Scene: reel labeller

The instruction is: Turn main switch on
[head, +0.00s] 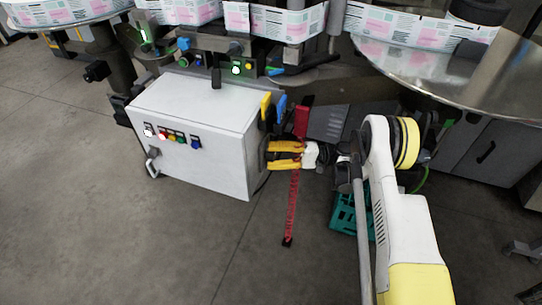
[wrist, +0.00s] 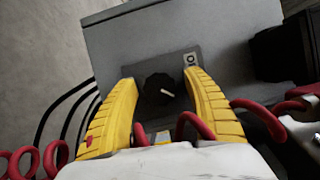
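The main switch, a black rotary knob (wrist: 158,89), sits on a dark plate (wrist: 185,66) on the grey side of the cabinet in the wrist view. A pale mark on the knob points right and slightly down. A small white label (wrist: 190,59) is at the plate's upper right. My gripper (wrist: 161,78) has two yellow fingers, one on each side of the knob, with gaps showing; it is open. In the head view my gripper (head: 269,155) is at the right side of the white cabinet (head: 200,115); the knob is hidden there.
Coloured buttons (head: 172,136) and a handle (head: 152,163) are on the cabinet's front. A red strap (head: 291,210) hangs behind my gripper, and a teal crate (head: 343,215) stands on the floor. Dark cables curve at the left in the wrist view. Floor in front is clear.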

